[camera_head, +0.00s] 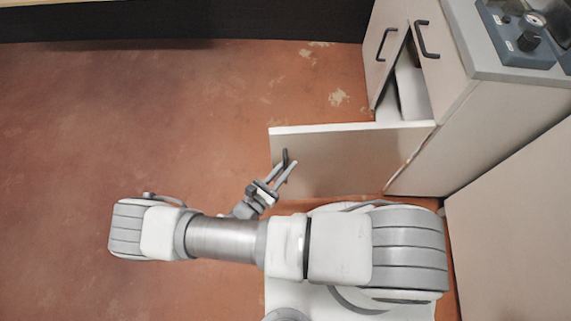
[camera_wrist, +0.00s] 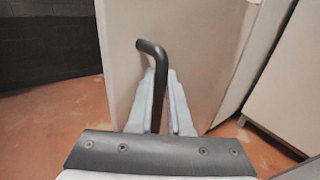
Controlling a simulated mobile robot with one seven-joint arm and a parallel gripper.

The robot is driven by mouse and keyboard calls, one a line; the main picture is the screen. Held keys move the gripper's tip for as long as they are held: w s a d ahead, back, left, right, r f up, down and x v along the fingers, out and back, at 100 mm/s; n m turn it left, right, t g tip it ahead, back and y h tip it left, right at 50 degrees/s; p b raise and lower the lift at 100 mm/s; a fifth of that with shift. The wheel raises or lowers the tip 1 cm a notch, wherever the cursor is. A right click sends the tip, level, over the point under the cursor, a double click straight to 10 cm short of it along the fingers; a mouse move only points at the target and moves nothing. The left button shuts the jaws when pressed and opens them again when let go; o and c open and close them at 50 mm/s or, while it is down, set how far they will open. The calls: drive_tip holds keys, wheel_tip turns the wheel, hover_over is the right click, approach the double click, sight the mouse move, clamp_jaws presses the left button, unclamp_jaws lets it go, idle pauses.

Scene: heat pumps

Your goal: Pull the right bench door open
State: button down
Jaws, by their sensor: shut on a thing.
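The right bench door (camera_head: 350,155) stands swung wide open in the head view, jutting out to the left from the bench front. It also fills the middle of the wrist view (camera_wrist: 195,45). Its dark bar handle (camera_head: 285,157) is near the door's free edge. In the wrist view the handle (camera_wrist: 152,48) runs down between the two fingers of my gripper (camera_wrist: 162,100). My gripper (camera_head: 281,172) is shut on the handle. The lower part of the handle is hidden by the gripper body.
The bench (camera_head: 475,125) has a grey control panel (camera_head: 525,35) on top. Another cabinet door with a dark handle (camera_head: 387,44) is beside the opening (camera_head: 412,85). A pale panel (camera_head: 515,230) stands at the lower right. The reddish floor (camera_head: 150,120) to the left is clear.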

drive_tip(key=c, duration=0.8)
unclamp_jaws()
drive_tip(key=shift+c, duration=0.2)
drive_tip(key=v, duration=1.7)
drive_tip(key=shift+s+p, duration=0.2)
drive_tip(key=shift+p, duration=0.2)
drive_tip(key=shift+a, duration=0.15)
